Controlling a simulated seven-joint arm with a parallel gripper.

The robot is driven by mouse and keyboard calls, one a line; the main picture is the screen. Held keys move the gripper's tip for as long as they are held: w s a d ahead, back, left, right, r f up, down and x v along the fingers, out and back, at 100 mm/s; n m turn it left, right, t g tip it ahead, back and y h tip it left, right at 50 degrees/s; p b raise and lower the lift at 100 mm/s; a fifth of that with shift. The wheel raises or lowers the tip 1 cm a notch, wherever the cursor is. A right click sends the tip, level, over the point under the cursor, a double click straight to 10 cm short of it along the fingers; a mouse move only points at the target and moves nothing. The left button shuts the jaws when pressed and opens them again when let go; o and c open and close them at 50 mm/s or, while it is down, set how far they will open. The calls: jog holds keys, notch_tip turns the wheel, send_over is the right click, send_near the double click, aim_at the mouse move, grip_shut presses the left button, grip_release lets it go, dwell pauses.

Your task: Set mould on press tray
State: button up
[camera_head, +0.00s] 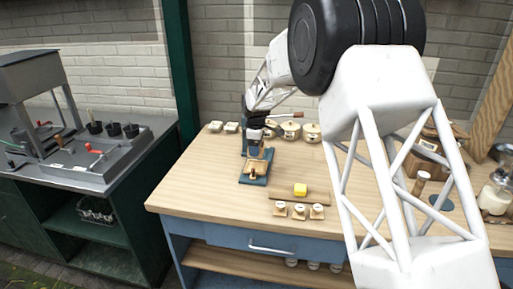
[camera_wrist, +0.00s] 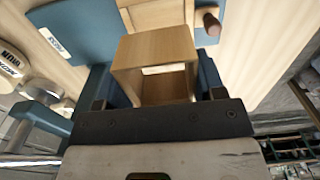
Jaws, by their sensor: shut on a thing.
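The wooden mould is a small open box (camera_wrist: 155,65). It sits between the jaws of my gripper (camera_wrist: 160,100) in the wrist view. In the head view my gripper (camera_head: 257,138) points down at the blue press, and the wood just below it (camera_head: 258,164) appears to be the mould. The press tray is a blue plate (camera_head: 253,181) with a wooden piece on it. In the wrist view blue plate (camera_wrist: 75,22) with a white label lies behind the mould, beside a wooden peg (camera_wrist: 211,22). I cannot tell whether the mould touches the tray.
Lidded pots (camera_head: 291,130) stand behind the press. A jar (camera_head: 495,195) is at the far right. The bench's left front (camera_head: 195,190) is clear.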

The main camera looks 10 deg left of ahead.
jog(key=shift+f, duration=0.2)
send_over(256, 166)
jog(key=shift+f, duration=2.05)
jog(key=shift+f, duration=0.75)
dwell(0.9)
dwell(0.6)
jog(key=o, duration=1)
jog(key=c, duration=0.4)
jog(key=shift+r, duration=0.15)
jog(key=shift+r, duration=2.95)
jog(key=shift+r, duration=0.1)
